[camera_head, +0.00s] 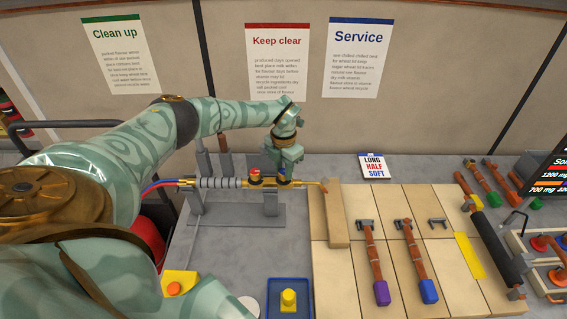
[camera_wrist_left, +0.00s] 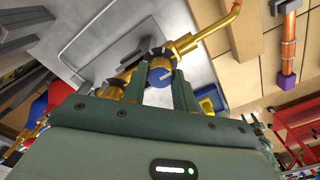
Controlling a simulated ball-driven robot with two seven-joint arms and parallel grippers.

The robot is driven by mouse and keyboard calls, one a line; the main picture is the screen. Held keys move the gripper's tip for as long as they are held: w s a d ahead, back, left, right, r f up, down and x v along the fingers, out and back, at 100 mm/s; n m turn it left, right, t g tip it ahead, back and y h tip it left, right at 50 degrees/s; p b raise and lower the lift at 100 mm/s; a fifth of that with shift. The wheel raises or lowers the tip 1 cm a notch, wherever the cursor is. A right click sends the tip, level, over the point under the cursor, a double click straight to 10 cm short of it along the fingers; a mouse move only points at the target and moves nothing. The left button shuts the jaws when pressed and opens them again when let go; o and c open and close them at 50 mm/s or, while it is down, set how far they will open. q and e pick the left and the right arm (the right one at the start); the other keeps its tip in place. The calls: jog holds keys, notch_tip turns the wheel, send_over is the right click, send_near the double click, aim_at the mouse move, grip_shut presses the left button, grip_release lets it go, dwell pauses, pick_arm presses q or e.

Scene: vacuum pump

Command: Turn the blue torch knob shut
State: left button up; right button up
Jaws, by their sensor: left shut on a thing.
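The torch (camera_head: 216,183) lies level on a grey stand (camera_head: 235,215), with a ribbed grey handle, brass fittings and a bent brass tip pointing right. Its blue knob (camera_wrist_left: 160,76) shows in the left wrist view between the fingers, with a pale line across its face. My left gripper (camera_head: 282,172) reaches down over the torch from above and is shut on the blue knob; in the head view it hides most of that knob. The red knob (camera_head: 254,174) stands just to its left, apart from the gripper. My right gripper is not in view.
Red and blue hoses (camera_head: 160,185) run left from the torch. A wooden block (camera_head: 336,213) stands close to the tip on pale boards. Pipe pieces with purple (camera_head: 382,293) and blue (camera_head: 429,291) ends lie right. A blue tray (camera_head: 271,311) with a yellow part lies in front.

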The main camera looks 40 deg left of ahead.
pick_arm(q)
jog(key=o, duration=1)
jog(key=shift+r, duration=0.1)
notch_tip(320, 180, up, 16)
jog(key=shift+r+b, duration=0.1)
jog(key=shift+b, duration=0.2)
